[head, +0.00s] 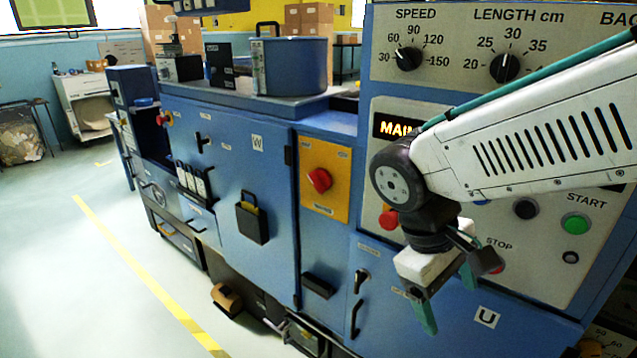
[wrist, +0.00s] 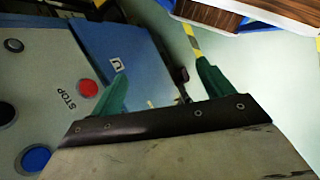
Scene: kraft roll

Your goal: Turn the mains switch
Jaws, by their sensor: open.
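The mains switch (head: 319,180) is a red rotary knob on a yellow plate (head: 325,205), set in the blue machine front left of the control panel. My gripper (head: 449,303) is in front of the panel's lower part, to the right of and below the switch in the head view, and apart from it. In the wrist view my gripper (wrist: 161,66) has its green fingers spread, with nothing between them. The switch is not visible in the wrist view. An orange display (head: 396,127) starts with "MAI"; my arm hides the rest.
The control panel (head: 440,85) has speed and length dials, a green START button (head: 576,223) and a red STOP button (wrist: 88,88) close to my gripper. A black box (head: 252,221) sticks out left of the yellow plate. Floor at left is clear.

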